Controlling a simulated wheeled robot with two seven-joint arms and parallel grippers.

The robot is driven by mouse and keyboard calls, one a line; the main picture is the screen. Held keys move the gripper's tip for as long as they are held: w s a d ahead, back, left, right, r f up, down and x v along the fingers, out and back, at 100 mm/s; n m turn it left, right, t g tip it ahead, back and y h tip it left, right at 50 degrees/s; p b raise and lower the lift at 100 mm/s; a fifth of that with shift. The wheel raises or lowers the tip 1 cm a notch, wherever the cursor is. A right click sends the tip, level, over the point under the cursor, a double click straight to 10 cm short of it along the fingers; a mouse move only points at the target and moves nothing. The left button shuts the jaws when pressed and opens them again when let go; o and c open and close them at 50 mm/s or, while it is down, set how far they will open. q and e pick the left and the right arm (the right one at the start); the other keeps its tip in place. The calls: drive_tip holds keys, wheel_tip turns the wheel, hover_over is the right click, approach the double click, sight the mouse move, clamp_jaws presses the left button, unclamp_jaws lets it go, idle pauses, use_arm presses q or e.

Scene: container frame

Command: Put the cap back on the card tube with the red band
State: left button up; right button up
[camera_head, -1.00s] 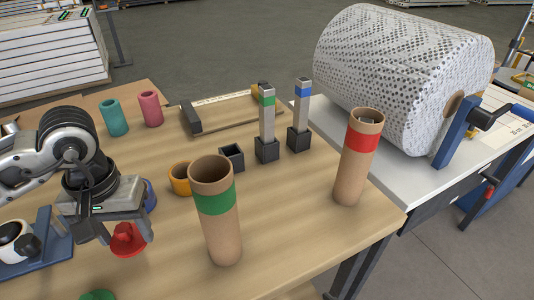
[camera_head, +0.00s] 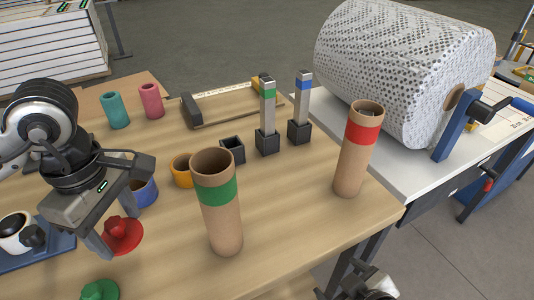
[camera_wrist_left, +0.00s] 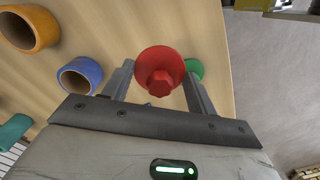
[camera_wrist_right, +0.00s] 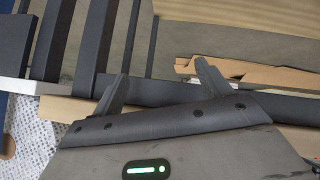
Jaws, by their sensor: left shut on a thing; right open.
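The card tube with the red band (camera_head: 352,160) stands upright on the right side of the table, its top open. The red cap (camera_head: 121,238) is a flat disc with a knob. My left gripper (camera_head: 118,238) is shut on it, at the left of the table, well left of the tube. The left wrist view shows the cap (camera_wrist_left: 160,72) between the two fingers, its knob towards the camera. I cannot tell its exact height above the table. My right gripper (camera_wrist_right: 162,75) is open and empty; part of it shows low in the head view, beyond the table's front edge.
A green-banded tube (camera_head: 217,205) stands between the red cap and the red-banded tube. A green cap (camera_head: 99,291) lies at the front. Orange (camera_head: 182,170) and blue (camera_head: 144,192) rings and two posts (camera_head: 267,115) stand behind. A big roll (camera_head: 400,75) is at right.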

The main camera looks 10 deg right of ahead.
drive_tip(key=d+r+n+h, duration=0.2)
drive_tip(key=d+r+n, duration=0.1)
drive_tip(key=d+r, duration=0.2)
drive_tip(key=n+t+y, duration=0.2)
drive_tip(key=n+t, duration=0.7)
drive_tip(key=n, duration=1.8)
approach(369, 140)
drive_tip(key=w, duration=0.3)
use_arm(q)
drive_tip(key=s+r+n, duration=0.2)
drive_tip(key=n, duration=0.9)
drive_tip(key=s+r+n, duration=0.3)
drive_tip(key=n, duration=0.8)
drive_tip(key=shift+s+a+p, duration=0.3)
drive_tip(key=shift+a, duration=0.15)
use_arm(e)
drive_tip(key=shift+s+a+r, duration=0.15)
drive_tip(key=shift+r, duration=0.1)
drive_tip(key=w, duration=0.6)
drive_tip(key=shift+a, duration=0.15)
use_arm(q)
drive_tip(key=shift+r, duration=0.3)
use_arm(e)
drive_tip(key=shift+w+a, duration=0.1)
drive_tip(key=shift+w, duration=0.35)
